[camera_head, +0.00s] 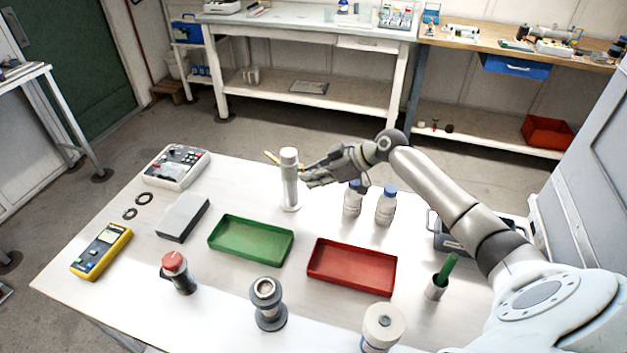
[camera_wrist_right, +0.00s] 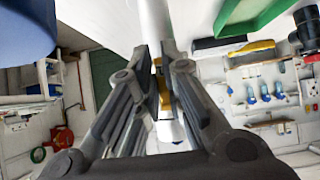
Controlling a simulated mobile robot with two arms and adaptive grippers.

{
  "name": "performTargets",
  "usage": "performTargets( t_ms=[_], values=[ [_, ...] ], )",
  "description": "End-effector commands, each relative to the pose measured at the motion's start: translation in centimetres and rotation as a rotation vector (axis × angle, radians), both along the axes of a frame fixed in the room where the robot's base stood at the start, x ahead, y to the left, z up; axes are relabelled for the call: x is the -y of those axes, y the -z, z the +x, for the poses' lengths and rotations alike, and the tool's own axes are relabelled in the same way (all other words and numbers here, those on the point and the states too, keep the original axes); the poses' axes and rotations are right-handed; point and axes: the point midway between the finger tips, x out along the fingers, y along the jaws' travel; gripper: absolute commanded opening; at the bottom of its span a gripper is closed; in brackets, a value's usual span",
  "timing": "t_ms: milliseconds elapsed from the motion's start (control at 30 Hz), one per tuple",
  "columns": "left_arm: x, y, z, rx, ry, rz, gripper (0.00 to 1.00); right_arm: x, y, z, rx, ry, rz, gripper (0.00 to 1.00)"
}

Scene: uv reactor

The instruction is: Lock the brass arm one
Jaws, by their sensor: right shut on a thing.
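The reactor is an upright white and grey column (camera_head: 290,187) standing on the table behind the green tray. One brass arm (camera_head: 271,158) sticks out to the left near its top. My right gripper (camera_head: 307,174) reaches in from the right at the upper part of the column. In the right wrist view the gripper (camera_wrist_right: 161,50) is shut on a brass arm (camera_wrist_right: 164,92), with the white column (camera_wrist_right: 155,18) right behind it. The fingers hide much of this arm, and its exact angle is unclear. My left gripper is not in view.
Two blue-capped bottles (camera_head: 353,201) (camera_head: 386,206) stand close beneath my right wrist. A green tray (camera_head: 250,257) and a red tray (camera_head: 351,284) lie in front. A red-topped button device (camera_head: 175,266) and a yellow meter (camera_head: 101,251) are at the left.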

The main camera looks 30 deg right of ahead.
Motion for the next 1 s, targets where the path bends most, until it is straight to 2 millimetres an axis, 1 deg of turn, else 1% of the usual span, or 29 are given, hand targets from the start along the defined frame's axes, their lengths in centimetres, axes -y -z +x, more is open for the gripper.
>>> performTargets(
  t_ms=[167,200,333,367,633,733,867,1000],
  values=[
    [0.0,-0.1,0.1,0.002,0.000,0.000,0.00,0.0,-0.1,0.0,0.000,0.001,-0.001,0.00],
    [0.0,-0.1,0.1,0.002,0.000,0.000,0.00,0.0,-0.1,0.0,0.000,0.001,-0.001,0.13],
    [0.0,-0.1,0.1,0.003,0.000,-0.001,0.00,0.0,-0.1,0.0,0.000,0.001,-0.001,0.30],
    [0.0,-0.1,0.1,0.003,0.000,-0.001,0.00,0.0,-0.1,0.0,0.000,0.001,-0.001,0.31],
    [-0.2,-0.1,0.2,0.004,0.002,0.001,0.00,0.0,-0.1,0.0,-0.001,0.001,-0.002,0.31],
    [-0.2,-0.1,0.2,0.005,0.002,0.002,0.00,0.3,-0.4,-0.3,-0.001,0.001,-0.002,0.31],
    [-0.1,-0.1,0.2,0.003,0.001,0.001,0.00,1.4,-1.4,-1.4,-0.001,0.002,-0.003,0.31],
    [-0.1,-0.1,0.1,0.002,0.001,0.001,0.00,3.0,-3.2,-3.2,-0.002,0.001,-0.007,0.31]
  ],
)
